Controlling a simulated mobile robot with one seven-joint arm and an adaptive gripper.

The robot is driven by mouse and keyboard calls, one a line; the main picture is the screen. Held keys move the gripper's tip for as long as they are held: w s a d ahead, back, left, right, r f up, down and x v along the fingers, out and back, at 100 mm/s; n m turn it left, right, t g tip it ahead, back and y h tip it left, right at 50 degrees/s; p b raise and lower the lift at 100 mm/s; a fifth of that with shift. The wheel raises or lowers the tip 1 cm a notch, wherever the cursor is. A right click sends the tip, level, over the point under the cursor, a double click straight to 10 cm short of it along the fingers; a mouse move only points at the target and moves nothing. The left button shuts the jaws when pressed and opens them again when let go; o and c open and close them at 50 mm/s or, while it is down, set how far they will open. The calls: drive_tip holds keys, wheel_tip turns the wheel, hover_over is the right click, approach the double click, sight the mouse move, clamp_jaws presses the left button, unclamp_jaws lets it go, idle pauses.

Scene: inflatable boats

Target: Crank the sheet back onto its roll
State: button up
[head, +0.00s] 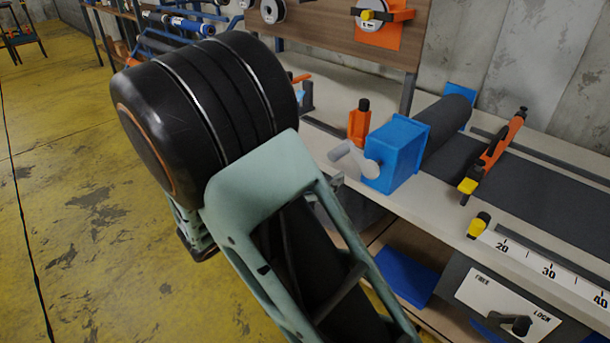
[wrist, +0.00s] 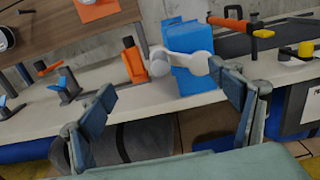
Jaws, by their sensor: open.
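The roll (head: 447,122) is a dark grey cylinder at the back of the bench, between two blue end blocks. The dark sheet (head: 545,190) lies flat on the bench to its right. A pale grey crank (head: 352,160) sticks out from the near blue block (head: 396,150). In the wrist view the crank (wrist: 200,68) and block (wrist: 193,40) are ahead, with the crank's knob between the fingers in the picture, not gripped. My gripper (wrist: 167,88) is open and empty. In the head view my arm hides most of it.
An orange clamp (head: 493,155) with a yellow knob crosses the sheet. A FREE/LOCK panel (head: 500,300) with a black lever is on the bench front; its setting is unclear. An orange tool (head: 360,123) stands behind the crank. Yellow floor (head: 75,200) is open at left.

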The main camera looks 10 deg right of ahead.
sight(331, 157)
drive_tip(key=shift+x, duration=3.85)
drive_tip(key=c, duration=2.1)
